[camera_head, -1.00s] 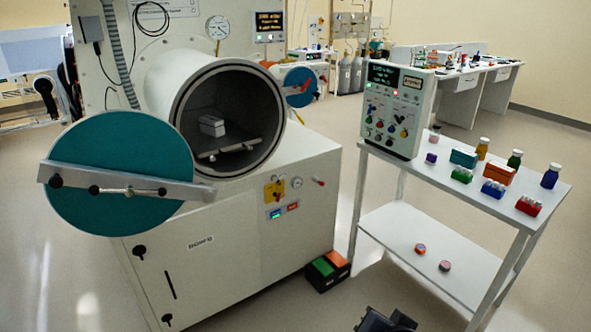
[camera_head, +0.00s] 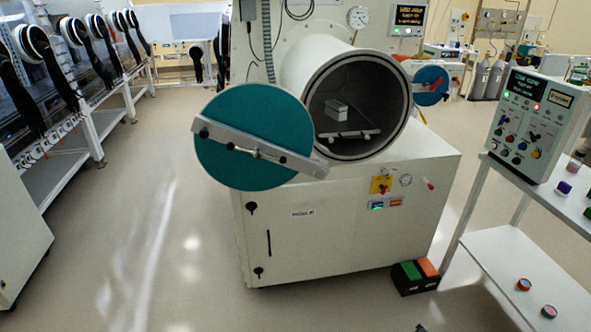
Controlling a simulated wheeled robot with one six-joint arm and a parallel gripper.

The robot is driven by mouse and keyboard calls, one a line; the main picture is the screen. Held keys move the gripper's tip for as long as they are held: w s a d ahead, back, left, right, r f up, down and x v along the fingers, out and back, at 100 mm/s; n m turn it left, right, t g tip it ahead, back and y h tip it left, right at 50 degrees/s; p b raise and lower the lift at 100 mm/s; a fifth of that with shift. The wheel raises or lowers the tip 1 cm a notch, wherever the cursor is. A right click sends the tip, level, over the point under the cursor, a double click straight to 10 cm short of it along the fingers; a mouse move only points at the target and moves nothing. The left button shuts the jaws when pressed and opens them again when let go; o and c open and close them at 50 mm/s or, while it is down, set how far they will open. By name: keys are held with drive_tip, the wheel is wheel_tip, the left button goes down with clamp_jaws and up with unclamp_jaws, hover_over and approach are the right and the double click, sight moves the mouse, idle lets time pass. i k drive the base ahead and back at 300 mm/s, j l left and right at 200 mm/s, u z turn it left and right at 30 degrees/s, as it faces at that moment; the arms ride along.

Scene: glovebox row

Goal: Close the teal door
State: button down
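The teal door (camera_head: 250,110) is a round disc with a grey bar (camera_head: 290,158) and small knobs across its face. It stands open, swung out to the left of the round chamber opening. The chamber (camera_head: 402,105) is a wide grey cylinder on a white cabinet (camera_head: 345,225), and its mouth is uncovered. A small grey box (camera_head: 337,110) sits on a tray inside. My gripper is not in view.
A white cart (camera_head: 500,245) with a control box (camera_head: 535,125) stands at the right. A green and orange pedal box (camera_head: 413,277) lies on the floor by the cabinet. Glovebox benches line the left. The floor (camera_head: 150,240) left of the cabinet is clear.

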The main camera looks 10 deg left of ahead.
sight(249, 116)
drive_tip(key=u, duration=0.9)
